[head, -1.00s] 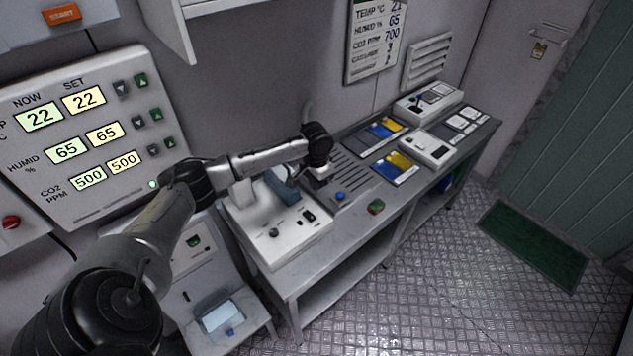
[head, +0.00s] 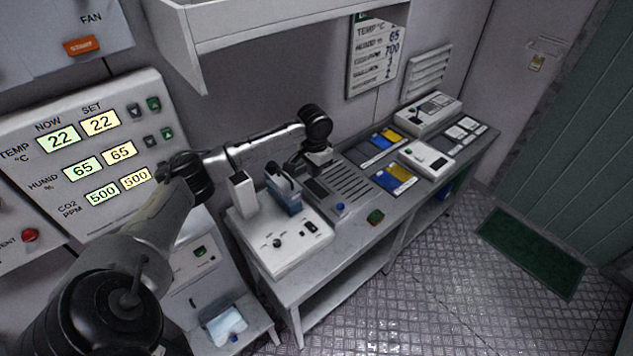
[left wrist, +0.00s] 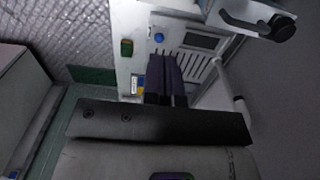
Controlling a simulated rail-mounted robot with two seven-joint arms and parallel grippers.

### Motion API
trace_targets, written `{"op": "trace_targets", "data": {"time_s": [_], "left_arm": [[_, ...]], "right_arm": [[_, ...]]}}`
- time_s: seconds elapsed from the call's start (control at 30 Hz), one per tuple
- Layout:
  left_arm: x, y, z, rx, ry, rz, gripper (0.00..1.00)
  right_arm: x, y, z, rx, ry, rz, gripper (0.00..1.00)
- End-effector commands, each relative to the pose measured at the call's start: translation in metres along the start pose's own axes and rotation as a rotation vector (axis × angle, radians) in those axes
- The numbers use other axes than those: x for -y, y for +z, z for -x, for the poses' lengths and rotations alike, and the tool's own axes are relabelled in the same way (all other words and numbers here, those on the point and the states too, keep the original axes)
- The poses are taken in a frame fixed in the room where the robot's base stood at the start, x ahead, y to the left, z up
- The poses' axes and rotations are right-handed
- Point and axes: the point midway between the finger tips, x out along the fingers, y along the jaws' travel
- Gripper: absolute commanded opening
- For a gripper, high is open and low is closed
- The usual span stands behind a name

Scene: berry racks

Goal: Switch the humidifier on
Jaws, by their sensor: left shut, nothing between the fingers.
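No label that I can read marks a humidifier. A slotted grey unit (head: 347,182) with a dark display sits in the bench top, with a blue button (head: 340,208) at its front corner. To its left is a white machine (head: 290,246) with a knob, a dark switch and a blue-grey upper part. My left gripper (head: 300,166) is shut and empty above the back of the bench; its fingertips are hard to make out there. In the left wrist view the dark closed fingers (left wrist: 166,62) overlap the slotted unit, with the blue button (left wrist: 158,37) just beyond their tips.
A green and orange button (head: 375,217) is on the bench's front edge. Blue and yellow packets (head: 394,179) and white devices (head: 426,160) lie farther right. A wall panel (head: 150,95) shows humidity 65 now and 65 set. A shelf (head: 290,28) hangs above; the floor in front is clear.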

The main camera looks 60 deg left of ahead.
Motion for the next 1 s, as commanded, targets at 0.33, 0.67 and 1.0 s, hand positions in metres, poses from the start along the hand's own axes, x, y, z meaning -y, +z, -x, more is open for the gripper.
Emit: {"op": "trace_targets", "data": {"time_s": [0.33,0.67,1.0], "left_arm": [[0.004,0.0,0.032,-0.001,0.0,0.0,0.0],[0.005,0.0,0.035,0.0,0.0,0.0,0.0],[0.005,0.0,0.034,0.0,0.0,0.0,0.0]], "right_arm": [[-0.001,0.0,-0.001,-0.001,0.002,0.002,0.93],[-0.003,0.001,-0.001,0.0,0.008,0.009,0.93],[-0.002,0.0,-0.001,-0.001,0.006,0.007,0.93]]}}
